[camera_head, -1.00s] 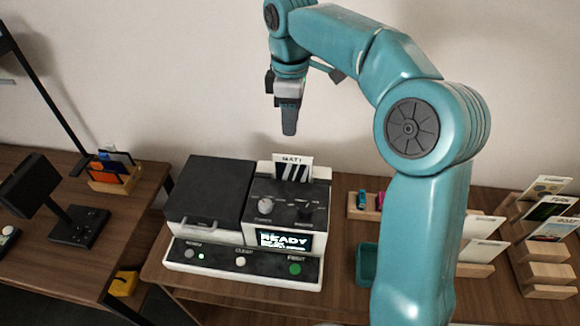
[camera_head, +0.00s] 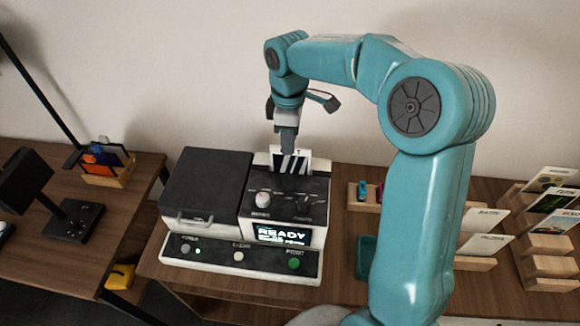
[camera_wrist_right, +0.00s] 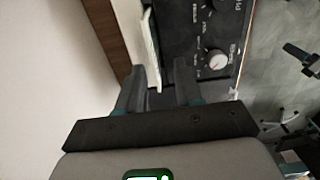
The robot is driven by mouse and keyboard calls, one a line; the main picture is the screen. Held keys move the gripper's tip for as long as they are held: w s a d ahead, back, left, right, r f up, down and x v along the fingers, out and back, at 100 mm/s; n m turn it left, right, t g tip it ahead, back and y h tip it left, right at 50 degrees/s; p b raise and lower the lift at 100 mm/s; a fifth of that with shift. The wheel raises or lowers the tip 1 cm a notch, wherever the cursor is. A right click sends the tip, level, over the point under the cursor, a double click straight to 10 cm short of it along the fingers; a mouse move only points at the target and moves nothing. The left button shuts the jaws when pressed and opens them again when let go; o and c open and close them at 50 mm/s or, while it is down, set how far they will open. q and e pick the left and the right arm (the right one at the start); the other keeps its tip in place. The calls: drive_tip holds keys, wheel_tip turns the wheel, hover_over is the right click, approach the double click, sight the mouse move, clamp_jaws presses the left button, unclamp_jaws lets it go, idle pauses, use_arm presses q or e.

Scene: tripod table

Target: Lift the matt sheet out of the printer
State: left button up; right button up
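The matt sheet (camera_head: 291,163), white with dark slanted stripes, stands upright in the slot at the back of the printer (camera_head: 205,178). My right gripper (camera_head: 288,150) is right above the sheet and covers part of its top edge. In the right wrist view, the right gripper (camera_wrist_right: 161,70) has its two fingers apart, and the sheet (camera_wrist_right: 151,48) shows edge-on between them, nearer the left finger. I cannot tell whether either finger touches it. My left gripper is not in view.
Card racks (camera_head: 548,245) and a teal bin (camera_head: 366,258) stand to the right. A side table (camera_head: 75,245) on the left holds a lamp and a card holder (camera_head: 107,165).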

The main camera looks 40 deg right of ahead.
drive_tip(key=p, duration=0.1)
hover_over(290, 168)
wheel_tip(290, 168, down, 5)
drive_tip(key=shift+d+f, duration=0.15)
drive_tip(key=shift+f, duration=0.35)
clamp_jaws()
